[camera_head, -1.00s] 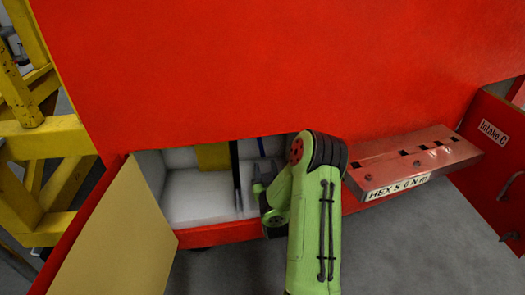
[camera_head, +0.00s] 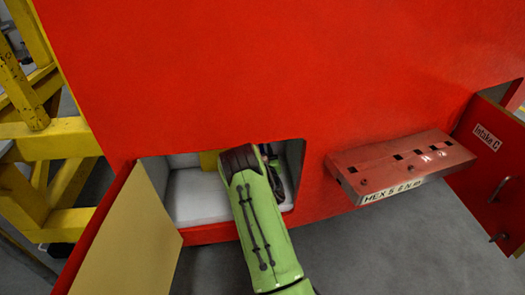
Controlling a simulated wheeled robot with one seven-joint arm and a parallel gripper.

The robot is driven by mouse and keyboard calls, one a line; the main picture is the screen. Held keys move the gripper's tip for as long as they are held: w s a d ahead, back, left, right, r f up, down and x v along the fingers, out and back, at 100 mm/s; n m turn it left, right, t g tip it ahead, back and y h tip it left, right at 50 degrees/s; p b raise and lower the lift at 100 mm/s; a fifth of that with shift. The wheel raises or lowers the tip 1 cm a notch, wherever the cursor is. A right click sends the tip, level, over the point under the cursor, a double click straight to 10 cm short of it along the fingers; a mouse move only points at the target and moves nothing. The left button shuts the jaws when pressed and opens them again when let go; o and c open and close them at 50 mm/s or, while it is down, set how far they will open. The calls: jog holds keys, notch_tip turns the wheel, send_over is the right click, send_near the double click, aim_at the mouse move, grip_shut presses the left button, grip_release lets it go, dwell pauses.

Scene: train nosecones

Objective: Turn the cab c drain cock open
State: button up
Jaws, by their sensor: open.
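My green arm reaches into the open white compartment (camera_head: 198,198) low in the red nosecone (camera_head: 290,75). My gripper's jaws are hidden behind the arm and inside the compartment. Only some dark wrist parts show beside the arm's end. A yellow part (camera_head: 208,160) shows at the back of the compartment, left of the arm. I cannot make out the drain cock or its label; the arm covers much of the opening.
The compartment's open door (camera_head: 125,235) stands at the left, tan inside. A red shelf marked HEX (camera_head: 400,165) juts out at the right. An open red door labelled Intake C (camera_head: 487,165) is further right. Yellow framework (camera_head: 55,140) stands at far left. The grey floor in front is clear.

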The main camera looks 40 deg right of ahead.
grip_shut()
jog(key=shift+s+d, duration=0.1)
dwell(0.3)
jog(key=shift+s+d+r+n+p, duration=0.25)
jog(key=shift+d+n, duration=0.15)
jog(key=shift+n, duration=0.55)
jog(key=shift+s+d+r+n+p, duration=0.1)
jog(key=shift+s+d+r+n, duration=0.2)
jog(key=shift+n, duration=0.7)
jog(key=shift+s+d+r+n+p, duration=0.1)
jog(key=shift+s+d+n+p, duration=0.25)
jog(key=shift+n, duration=0.6)
jog(key=shift+w+d, duration=0.1)
jog(key=shift+d, duration=0.05)
grip_release()
